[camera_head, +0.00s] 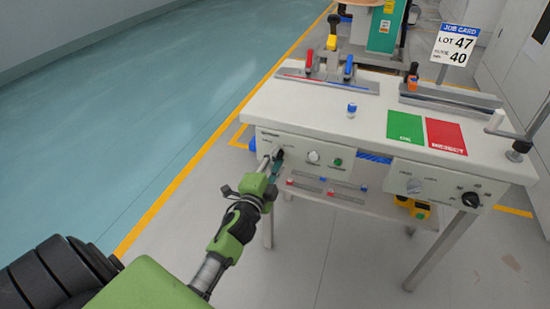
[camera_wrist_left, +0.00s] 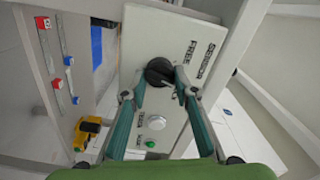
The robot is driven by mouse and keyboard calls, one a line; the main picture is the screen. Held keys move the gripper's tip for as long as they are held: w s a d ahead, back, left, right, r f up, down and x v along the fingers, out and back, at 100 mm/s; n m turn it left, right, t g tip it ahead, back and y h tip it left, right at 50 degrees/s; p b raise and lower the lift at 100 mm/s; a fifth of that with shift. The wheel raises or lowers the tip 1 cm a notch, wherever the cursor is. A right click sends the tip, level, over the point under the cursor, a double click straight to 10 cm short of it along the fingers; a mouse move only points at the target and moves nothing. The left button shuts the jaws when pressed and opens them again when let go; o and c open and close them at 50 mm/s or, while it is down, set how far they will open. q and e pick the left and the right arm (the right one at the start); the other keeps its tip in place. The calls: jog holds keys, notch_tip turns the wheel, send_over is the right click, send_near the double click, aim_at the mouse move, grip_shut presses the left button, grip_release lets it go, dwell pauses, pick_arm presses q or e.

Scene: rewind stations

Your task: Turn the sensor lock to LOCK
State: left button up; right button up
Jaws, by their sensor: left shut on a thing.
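The sensor lock is a round black knob (camera_wrist_left: 159,72) on the cream front panel (camera_wrist_left: 145,35). The words SENSOR and FREE are printed beside it in the left wrist view. In the head view the knob (camera_head: 279,153) is at the panel's left end, partly hidden by my gripper. My left gripper (camera_head: 274,162) is at the knob; in the left wrist view its two fingertips (camera_wrist_left: 155,90) sit on either side of it, shut on it. I cannot tell which way the knob points. My right gripper is not in view.
A white button (camera_head: 313,157) and a green button (camera_head: 337,162) are on the same panel. A second panel with a knob (camera_head: 414,186) is further right. On the tabletop are a green mat (camera_head: 405,127), a red mat (camera_head: 446,136) and a blue-topped piece (camera_head: 351,110). Open floor lies left.

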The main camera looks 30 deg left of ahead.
pick_arm(q)
jog(key=m, duration=0.2)
jog(key=shift+m, duration=0.3)
jog(key=shift+f+m, duration=0.15)
jog(key=shift+m, duration=1.45)
jog(key=shift+o, duration=0.2)
jog(key=o, duration=1.1)
jog(key=v, duration=1.2)
